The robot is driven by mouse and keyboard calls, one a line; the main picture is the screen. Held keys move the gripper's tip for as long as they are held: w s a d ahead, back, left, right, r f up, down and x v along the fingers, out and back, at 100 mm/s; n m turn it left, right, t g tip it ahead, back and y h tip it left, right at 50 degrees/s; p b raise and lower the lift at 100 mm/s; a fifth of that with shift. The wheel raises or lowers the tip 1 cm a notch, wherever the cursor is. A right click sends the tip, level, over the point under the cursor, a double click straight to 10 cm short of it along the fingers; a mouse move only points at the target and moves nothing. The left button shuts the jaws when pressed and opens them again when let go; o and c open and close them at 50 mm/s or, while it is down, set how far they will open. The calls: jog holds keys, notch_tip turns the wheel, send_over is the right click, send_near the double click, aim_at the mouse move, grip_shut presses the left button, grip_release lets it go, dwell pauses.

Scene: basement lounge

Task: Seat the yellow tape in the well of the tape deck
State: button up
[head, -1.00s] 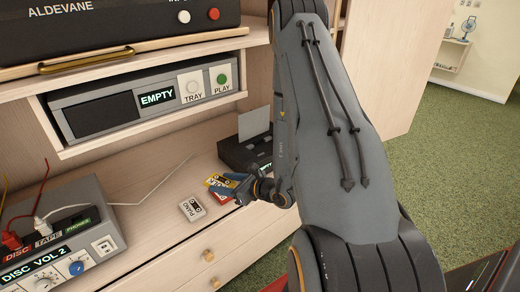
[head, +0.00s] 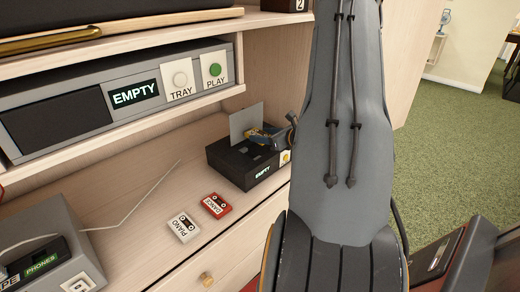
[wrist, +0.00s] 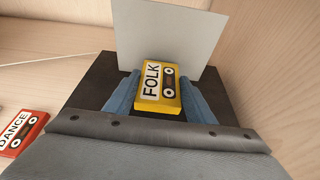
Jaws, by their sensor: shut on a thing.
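The yellow tape (wrist: 157,88), labelled FOLK, is between the blue fingers of my gripper (wrist: 160,98) in the wrist view. In the head view the tape (head: 258,136) shows in part above the tape deck (head: 232,170), with my gripper (head: 272,134) beside it. The deck is a black box with an EMPTY display and a raised grey lid (head: 246,120) at its back. In the wrist view the tape is in front of the lid (wrist: 165,35), over the black deck top (wrist: 95,85). I cannot tell whether it touches the well, which is partly hidden.
A red DANCE tape (head: 216,205) and a white PIANO tape (head: 184,227) lie on the shelf left of the deck. A grey player (head: 120,95) sits on the shelf above. A grey box (head: 60,235) with cables stands at the lower left.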

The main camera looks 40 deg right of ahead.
aim_at(263, 153)
jog(key=shift+s+d+f, duration=0.1)
jog(key=shift+d+f, duration=0.05)
jog(key=shift+f, duration=0.7)
notch_tip(263, 153, down, 4)
jog(key=shift+f, duration=0.1)
jog(key=o, duration=1.2)
jog(key=shift+c, duration=0.2)
